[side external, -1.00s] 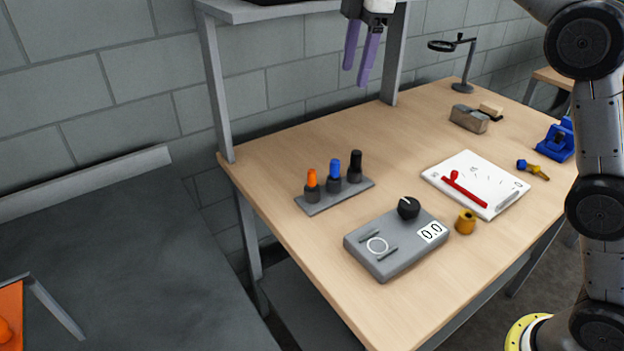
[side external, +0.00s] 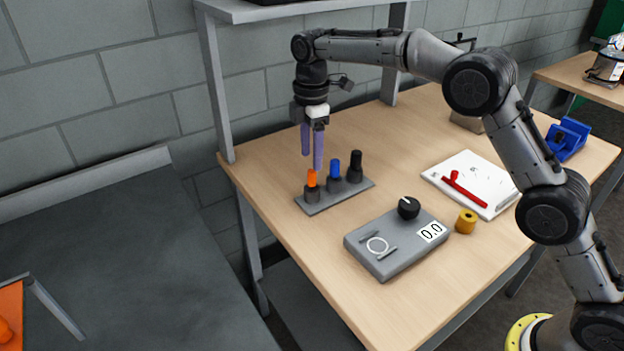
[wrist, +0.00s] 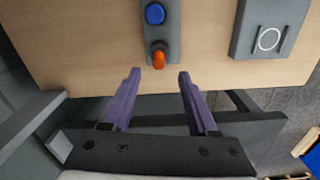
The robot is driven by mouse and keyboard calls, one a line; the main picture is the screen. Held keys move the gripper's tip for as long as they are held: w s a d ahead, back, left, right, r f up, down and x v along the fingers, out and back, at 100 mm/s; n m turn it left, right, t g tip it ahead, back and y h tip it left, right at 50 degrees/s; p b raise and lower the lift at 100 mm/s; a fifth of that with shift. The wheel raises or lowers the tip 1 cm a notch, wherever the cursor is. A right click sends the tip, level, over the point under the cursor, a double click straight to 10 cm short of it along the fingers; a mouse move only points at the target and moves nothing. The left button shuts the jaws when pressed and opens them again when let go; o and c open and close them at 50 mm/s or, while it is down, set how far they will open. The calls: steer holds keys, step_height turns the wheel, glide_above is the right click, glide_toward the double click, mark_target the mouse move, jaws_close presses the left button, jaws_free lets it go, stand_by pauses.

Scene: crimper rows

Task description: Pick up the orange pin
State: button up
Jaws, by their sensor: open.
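The orange pin (side external: 311,178) stands upright in a dark holder at the left end of a grey strip (side external: 318,206) on the table. It also shows in the wrist view (wrist: 158,59), just beyond and between my fingertips. My gripper (side external: 312,162) points down with its purple fingers just above the orange pin in the side view. In the wrist view my gripper (wrist: 158,74) is open and empty, with a wide gap between the fingers. A blue pin (side external: 333,168) and a black pin (side external: 355,162) stand in the same row to the right.
A grey meter box (side external: 397,246) with a black knob lies in front of the strip. A yellow spool (side external: 466,221) and a white pad (side external: 468,181) with a red tool lie to the right. A shelf post (side external: 214,90) rises at the table's back left corner.

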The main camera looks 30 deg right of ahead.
mark_target(312, 171)
steer(key=shift+w+d+f, duration=0.1)
steer(key=shift+d+f, duration=0.05)
steer(key=shift+f, duration=3.05)
jaws_close()
